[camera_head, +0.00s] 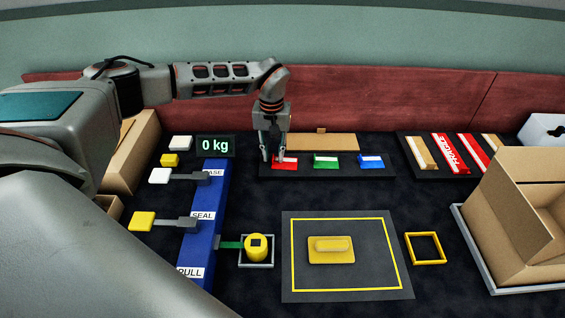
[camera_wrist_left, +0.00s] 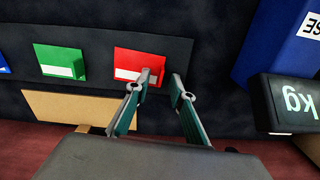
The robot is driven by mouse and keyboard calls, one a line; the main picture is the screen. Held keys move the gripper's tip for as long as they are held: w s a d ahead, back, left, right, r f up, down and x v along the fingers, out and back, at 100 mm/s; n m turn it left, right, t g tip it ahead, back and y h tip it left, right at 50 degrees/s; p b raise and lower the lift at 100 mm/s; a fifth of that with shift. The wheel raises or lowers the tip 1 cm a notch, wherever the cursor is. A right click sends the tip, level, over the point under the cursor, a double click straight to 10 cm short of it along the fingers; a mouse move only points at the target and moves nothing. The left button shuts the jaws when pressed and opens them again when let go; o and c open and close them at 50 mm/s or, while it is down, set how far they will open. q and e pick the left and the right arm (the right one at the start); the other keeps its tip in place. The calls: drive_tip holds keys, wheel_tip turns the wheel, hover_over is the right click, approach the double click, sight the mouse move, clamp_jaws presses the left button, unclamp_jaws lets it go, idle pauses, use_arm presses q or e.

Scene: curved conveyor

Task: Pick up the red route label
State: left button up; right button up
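The red route label (camera_head: 290,162) is a red block with a white strip, on a dark tray (camera_head: 340,174) beside a green and a blue one. My left gripper (camera_head: 273,159) points down at the red label's left end in the head view. In the left wrist view the fingertips (camera_wrist_left: 162,78) are apart with a gap between them. One finger overlaps the red label (camera_wrist_left: 130,59) and the other is past its right edge. I cannot tell whether a finger touches it. My right gripper is not in view.
The green label (camera_head: 325,161) and blue label (camera_head: 369,161) stand to the right of the red one. A "0 kg" display (camera_head: 215,146) and a blue labelled bar (camera_head: 206,240) are on the left. An open cardboard box (camera_head: 500,235) stands at the right.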

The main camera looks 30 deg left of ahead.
use_arm(q)
clamp_jaws()
drive_tip(key=shift+r, duration=0.1)
